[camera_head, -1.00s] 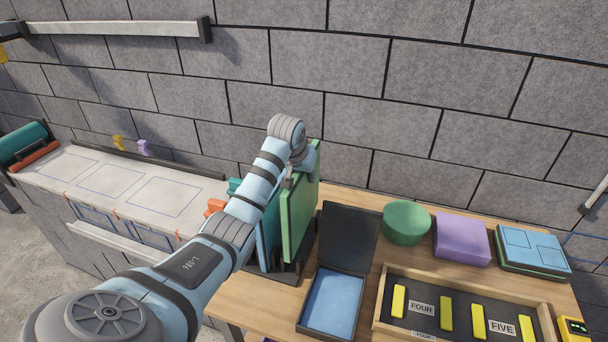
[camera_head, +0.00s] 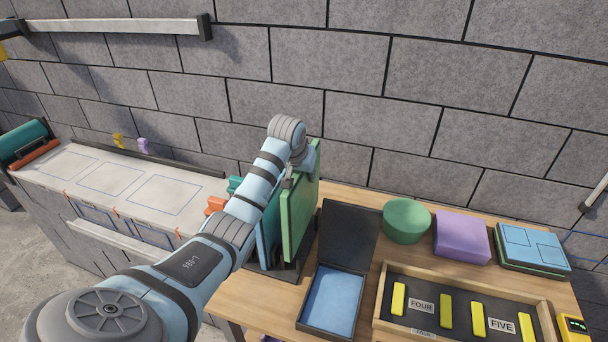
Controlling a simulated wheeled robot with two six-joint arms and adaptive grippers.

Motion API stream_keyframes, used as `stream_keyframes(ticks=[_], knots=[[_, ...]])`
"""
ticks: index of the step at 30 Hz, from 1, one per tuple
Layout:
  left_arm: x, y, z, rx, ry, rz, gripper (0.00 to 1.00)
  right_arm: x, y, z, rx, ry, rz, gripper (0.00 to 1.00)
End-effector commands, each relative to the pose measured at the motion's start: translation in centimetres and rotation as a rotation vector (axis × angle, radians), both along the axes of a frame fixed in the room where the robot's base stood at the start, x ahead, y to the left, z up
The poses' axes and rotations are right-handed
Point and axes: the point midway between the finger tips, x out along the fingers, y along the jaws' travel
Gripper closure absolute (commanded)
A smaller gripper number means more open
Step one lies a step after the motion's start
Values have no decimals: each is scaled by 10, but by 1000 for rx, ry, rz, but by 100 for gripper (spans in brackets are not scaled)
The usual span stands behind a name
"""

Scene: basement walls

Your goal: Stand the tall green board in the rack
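The tall green board (camera_head: 301,212) stands upright, slightly tilted in the picture, at the left end of the wooden table. Its lower end is at the dark rack (camera_head: 280,272); I cannot tell whether it is fully seated. A blue-teal board (camera_head: 268,232) stands just left of it, partly behind my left arm. My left gripper (camera_head: 291,178) is at the upper edge of the green board, with a finger close against it. The wrist and board hide most of the fingers, so its grip is unclear. My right gripper is out of view.
An open dark box (camera_head: 347,232) with a blue inside stands right of the rack. A pale bench (camera_head: 205,190) lies left.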

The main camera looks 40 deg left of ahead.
Motion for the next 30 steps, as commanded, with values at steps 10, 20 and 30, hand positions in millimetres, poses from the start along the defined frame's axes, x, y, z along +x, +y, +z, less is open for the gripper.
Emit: stream_keyframes(ticks=[10,20,30], knots=[[0,0,-11,0,0,0,100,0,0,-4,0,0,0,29],[0,0,-24,0,0,0,100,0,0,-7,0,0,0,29],[0,0,-27,0,0,0,100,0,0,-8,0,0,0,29]])
